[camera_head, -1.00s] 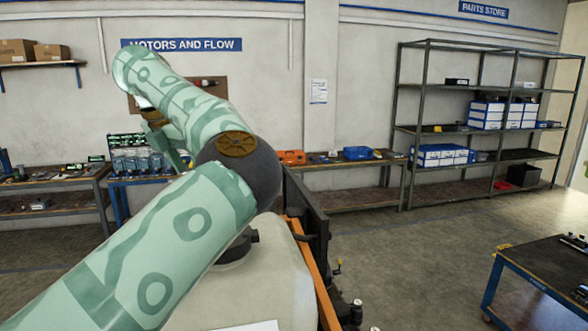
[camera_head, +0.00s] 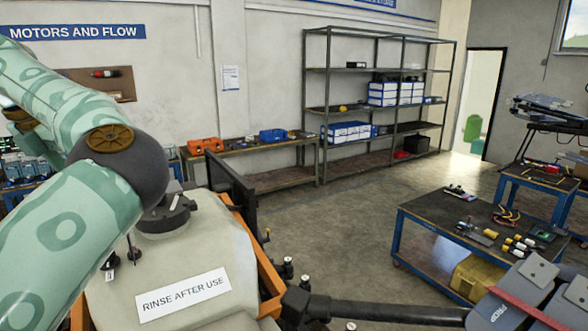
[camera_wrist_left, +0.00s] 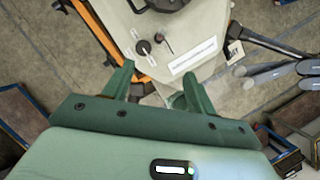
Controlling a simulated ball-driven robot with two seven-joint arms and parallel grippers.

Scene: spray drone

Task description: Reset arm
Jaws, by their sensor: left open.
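My left arm comes in from the left in the head view, patterned in light and dark green, with its bend above a pale tank (camera_head: 215,245). Its gripper is out of the head view. In the left wrist view my left gripper (camera_wrist_left: 153,88) is open, its two green fingers apart with nothing seen between them. The tank (camera_wrist_left: 190,50) lies beyond and below the fingers, with a white label strip across it. My right gripper is in neither view.
The tank's orange frame (camera_head: 262,270) and a dark drone arm (camera_head: 380,311) stand close to my left arm. A blue work table (camera_head: 425,212) with small parts is at right. Shelving (camera_head: 312,110) stands at the back. The floor (camera_head: 345,225) between is clear.

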